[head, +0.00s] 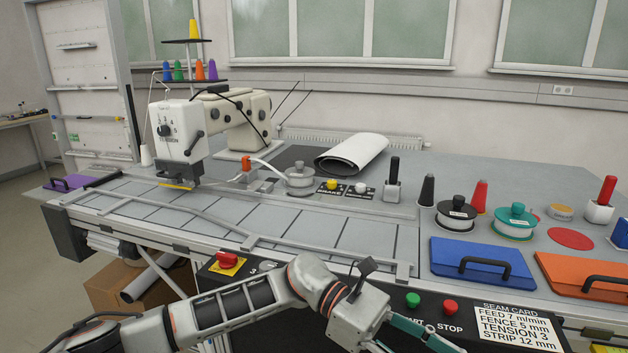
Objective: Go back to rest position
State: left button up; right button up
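My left arm comes in from the lower left and crosses in front of the table's front panel. Its gripper (412,340) is at the bottom edge, right of the middle, below the green start button (412,300) and red stop button (450,307). Teal finger parts show, but the fingertips are cut off by the frame, so I cannot tell whether it is open or shut. Nothing held can be seen. My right gripper is not in view.
A sewing machine (225,125) stands at the back left of the grey table (370,240). A blue lid (483,265) and an orange lid (585,272) lie at the front right. A red button on a yellow plate (228,262) sits on the front edge near my arm.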

pick_arm(q)
jog(key=w+a+n+t+h, duration=0.1)
jog(key=w+n+t+h, duration=0.2)
jog(key=n+t+h, duration=0.55)
jog(key=w+a+n+t+h, duration=0.15)
jog(key=w+n+t, duration=0.3)
jog(key=n, duration=0.95)
jog(key=w+a+f+n+t+y, duration=0.4)
jog(key=a+f+n+t+y, duration=0.65)
jog(key=n, duration=0.65)
jog(key=s+a+f+n+y, duration=0.3)
jog(key=a+f+n, duration=0.3)
jog(key=a+f, duration=0.2)
jog(key=s+a+f+n+y, duration=0.3)
jog(key=a+f+n+y, duration=0.15)
jog(key=a+f, duration=0.35)
jog(key=s+a+f+n+g+y, duration=0.2)
jog(key=s+a+f+n, duration=0.4)
jog(key=s+a+f, duration=0.3)
notch_tip(320, 180, down, 2)
jog(key=s+g, duration=0.1)
jog(key=s, duration=0.1)
jog(key=shift+s+a+y, duration=0.3)
